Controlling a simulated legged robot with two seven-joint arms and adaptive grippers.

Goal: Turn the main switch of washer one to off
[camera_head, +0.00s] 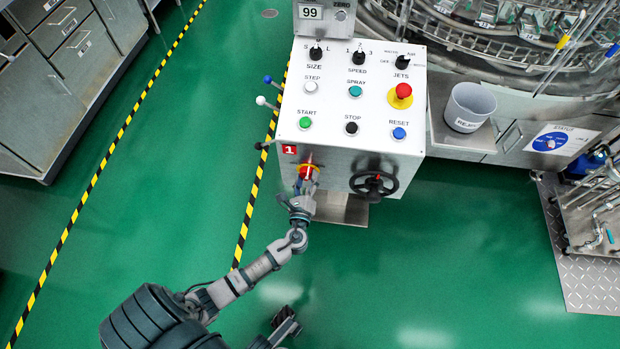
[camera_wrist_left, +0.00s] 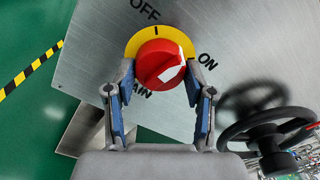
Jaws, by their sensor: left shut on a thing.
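The main switch of washer one is a red round knob (camera_wrist_left: 160,62) on a yellow ring (camera_wrist_left: 176,38), on the grey front face of the panel. The words OFF, ON and part of MAIN are printed around it.
A black handwheel (camera_head: 373,184) sticks out right of the switch and also shows in the wrist view (camera_wrist_left: 268,138). The control panel (camera_head: 350,100) above carries several buttons and knobs. Levers (camera_head: 265,102) project on its left. A bin (camera_head: 468,106) stands right. Green floor is clear in front.

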